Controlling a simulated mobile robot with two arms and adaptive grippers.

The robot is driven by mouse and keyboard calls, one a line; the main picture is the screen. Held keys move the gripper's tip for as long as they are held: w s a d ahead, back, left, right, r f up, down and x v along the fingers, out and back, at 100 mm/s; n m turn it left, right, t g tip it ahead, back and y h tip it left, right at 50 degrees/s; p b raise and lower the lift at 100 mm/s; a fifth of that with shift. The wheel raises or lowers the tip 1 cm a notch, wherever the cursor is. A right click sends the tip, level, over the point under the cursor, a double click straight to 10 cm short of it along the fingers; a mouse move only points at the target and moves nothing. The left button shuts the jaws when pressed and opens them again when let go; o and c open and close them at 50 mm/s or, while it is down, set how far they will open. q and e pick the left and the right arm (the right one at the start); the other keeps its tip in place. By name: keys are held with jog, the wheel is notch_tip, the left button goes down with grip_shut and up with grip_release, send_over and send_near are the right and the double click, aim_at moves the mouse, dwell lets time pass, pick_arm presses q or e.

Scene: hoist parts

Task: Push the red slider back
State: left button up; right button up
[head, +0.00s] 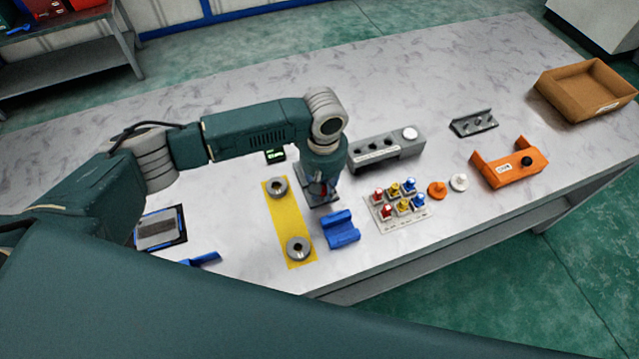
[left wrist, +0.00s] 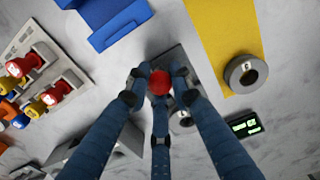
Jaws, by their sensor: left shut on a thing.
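The red slider's round red knob (left wrist: 159,82) sits between the fingertips of my left gripper in the left wrist view. A small patch of red also shows under the wrist in the head view. The dark base plate (left wrist: 178,62) lies flat on the table under the fingers; its edge shows in the head view (head: 322,200). My left gripper (head: 326,188) is low over this plate and shut on the red knob, with the fingers around it (left wrist: 158,80). The fingers and wrist hide much of the slider's track. My right gripper is not in view.
A yellow strip (head: 287,222) with two grey rings lies left of the plate. A blue cradle (head: 340,231) is close in front. A grey block (head: 387,151) stands behind right, and a panel of coloured plugs (head: 398,210) sits right. A small display (head: 275,155) is behind left.

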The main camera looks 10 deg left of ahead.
pick_arm(q)
jog(key=shift+w+a+r, duration=0.1)
jog(key=shift+w+a, duration=0.3)
jog(key=shift+w, duration=0.2)
dwell(1.1)
jog(key=o, duration=0.9)
jog(key=shift+c, duration=0.2)
jog(key=shift+s, duration=0.1)
jog(key=shift+r+p, duration=0.2)
jog(key=shift+p, duration=0.25)
notch_tip(320, 180, up, 6)
jog(key=p, duration=0.8)
jog(key=shift+r, duration=0.25)
jog(key=shift+d, duration=0.1)
